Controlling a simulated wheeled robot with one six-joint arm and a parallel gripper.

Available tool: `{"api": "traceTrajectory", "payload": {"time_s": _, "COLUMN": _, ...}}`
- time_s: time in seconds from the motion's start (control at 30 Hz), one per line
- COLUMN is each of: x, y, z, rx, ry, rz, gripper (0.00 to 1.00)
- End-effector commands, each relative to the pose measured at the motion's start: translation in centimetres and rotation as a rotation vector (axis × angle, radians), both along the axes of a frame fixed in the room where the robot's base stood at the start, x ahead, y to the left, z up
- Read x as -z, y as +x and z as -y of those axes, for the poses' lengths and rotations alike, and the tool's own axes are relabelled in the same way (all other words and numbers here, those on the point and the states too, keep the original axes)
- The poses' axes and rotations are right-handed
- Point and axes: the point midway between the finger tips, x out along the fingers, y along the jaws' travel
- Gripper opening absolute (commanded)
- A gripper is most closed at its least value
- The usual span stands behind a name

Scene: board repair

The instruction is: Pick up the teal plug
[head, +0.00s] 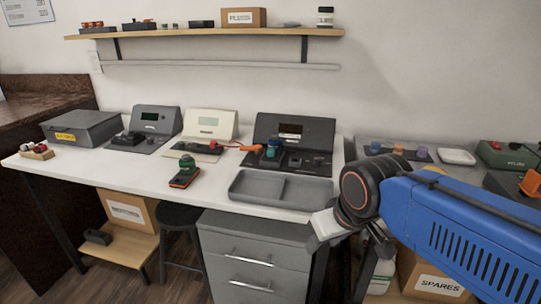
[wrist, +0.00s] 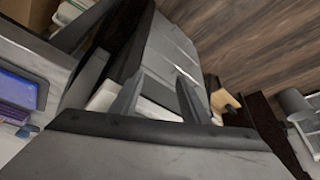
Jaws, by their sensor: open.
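A dark teal-green plug (head: 187,162) stands on a small orange and black device (head: 184,178) near the middle of the white table (head: 120,170). A bluer plug-like piece (head: 272,148) sits at the dark console on the right, beside an orange part; which of the two counts as teal is hard to tell at this size. My gripper (wrist: 158,95) is open and empty, with its two fingers apart in the wrist view. In the head view it hangs off the table's right front, well away from both plugs, its fingertips unclear. Neither plug is recognisable in the wrist view.
A grey two-part tray (head: 281,190) lies on the table's front right, nearest my arm. A cream console (head: 209,127) and a grey console (head: 153,122) stand at the back. A grey box (head: 81,127) is at left. A drawer unit (head: 253,262) stands below.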

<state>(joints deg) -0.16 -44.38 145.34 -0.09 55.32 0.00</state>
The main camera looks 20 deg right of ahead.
Motion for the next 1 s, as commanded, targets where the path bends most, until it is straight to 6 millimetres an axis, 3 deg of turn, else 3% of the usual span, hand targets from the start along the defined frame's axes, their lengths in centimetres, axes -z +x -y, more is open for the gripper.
{"api": "traceTrajectory", "payload": {"time_s": 0.2, "x": -0.3, "y": 0.2, "z": 0.0, "rx": 0.003, "ry": 0.0, "rz": -0.001, "gripper": 0.41}}
{"api": "traceTrajectory", "payload": {"time_s": 0.37, "x": -2.7, "y": 2.4, "z": 0.0, "rx": 0.038, "ry": 0.008, "rz": -0.015, "gripper": 0.41}}
{"api": "traceTrajectory", "payload": {"time_s": 0.7, "x": -11.6, "y": 12.0, "z": 0.1, "rx": 0.206, "ry": 0.027, "rz": -0.063, "gripper": 0.41}}
{"api": "traceTrajectory", "payload": {"time_s": 1.0, "x": -17.7, "y": 21.3, "z": -0.3, "rx": 0.37, "ry": 0.033, "rz": -0.093, "gripper": 0.41}}
